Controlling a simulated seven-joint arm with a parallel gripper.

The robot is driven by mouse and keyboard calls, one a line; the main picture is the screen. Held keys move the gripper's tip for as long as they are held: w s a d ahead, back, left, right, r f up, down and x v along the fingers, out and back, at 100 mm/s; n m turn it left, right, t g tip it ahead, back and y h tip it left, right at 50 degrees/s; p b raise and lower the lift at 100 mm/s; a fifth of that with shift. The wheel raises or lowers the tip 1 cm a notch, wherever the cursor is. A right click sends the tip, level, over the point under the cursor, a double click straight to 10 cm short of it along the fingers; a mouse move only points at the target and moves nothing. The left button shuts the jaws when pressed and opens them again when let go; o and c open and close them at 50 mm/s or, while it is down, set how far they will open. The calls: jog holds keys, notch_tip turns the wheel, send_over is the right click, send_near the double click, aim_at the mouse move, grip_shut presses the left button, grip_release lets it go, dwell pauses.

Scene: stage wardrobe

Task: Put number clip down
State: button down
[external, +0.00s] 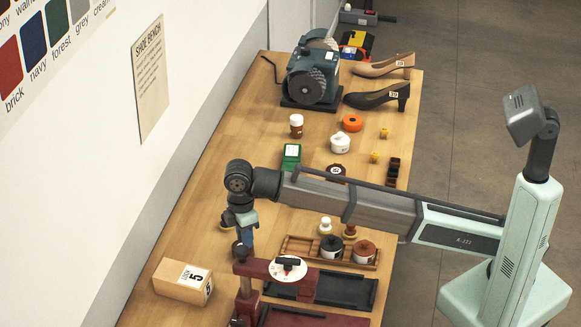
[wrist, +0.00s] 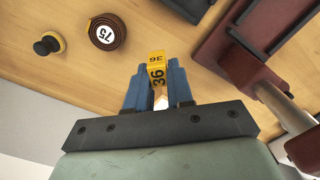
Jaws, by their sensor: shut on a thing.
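The number clip (wrist: 157,74) is small and yellow, marked 36, and sits between the blue fingers of my gripper (wrist: 157,88) in the wrist view. My gripper is shut on it above the wooden bench top. In the external view my gripper (external: 246,240) points down over the bench, left of the dark red machine. The clip cannot be made out there. Whether the clip touches the bench is unclear.
A cardboard box marked 5 (external: 183,282) stands at the near left. The dark red machine (external: 265,268) is close on the right. A rolled brown strap marked 75 (wrist: 107,32) and a dark knob (wrist: 46,46) lie nearby. Bare bench (external: 190,235) lies to the left.

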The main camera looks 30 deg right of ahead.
jog(key=a+r, duration=0.2)
jog(key=a, duration=0.7)
jog(key=r, duration=0.2)
send_over(179, 274)
jog(key=shift+n, duration=0.4)
jog(key=shift+s+f, duration=0.1)
jog(key=shift+f, duration=4.95)
jog(key=shift+f, duration=0.1)
jog(key=c, duration=1)
grip_release()
notch_tip(179, 274, up, 12)
